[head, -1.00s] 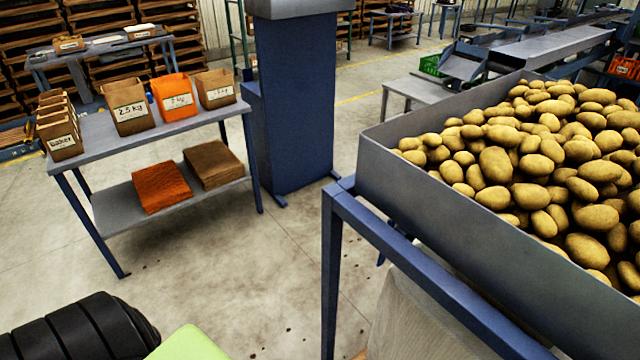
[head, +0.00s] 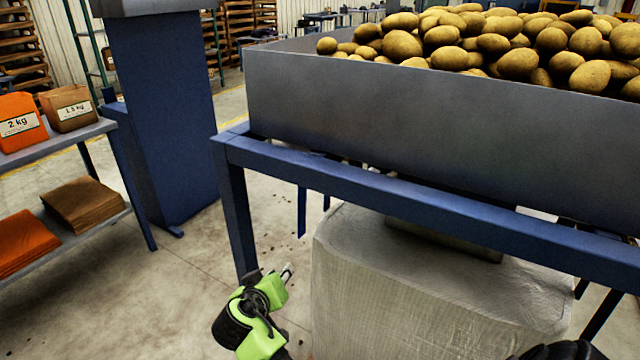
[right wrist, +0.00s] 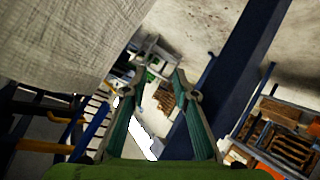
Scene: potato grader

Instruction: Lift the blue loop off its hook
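My right gripper (head: 286,272) is low in the head view, beside the blue leg of the potato hopper's frame. In the right wrist view its two teal fingers (right wrist: 161,88) stand apart with nothing between them. A slanted blue strip (right wrist: 97,126) lies left of the fingers in that view, near orange-yellow pegs (right wrist: 64,119). I cannot tell whether this strip is the blue loop or whether a peg is its hook. No loop shows clearly in the head view. My left gripper is not in view.
The hopper (head: 430,125) full of potatoes rests on a blue frame (head: 400,195). A pale, fabric-like box (head: 400,290) stands beneath it, right of the gripper. A shelf table (head: 85,135) with bags is at left. Open floor (head: 150,290) lies between.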

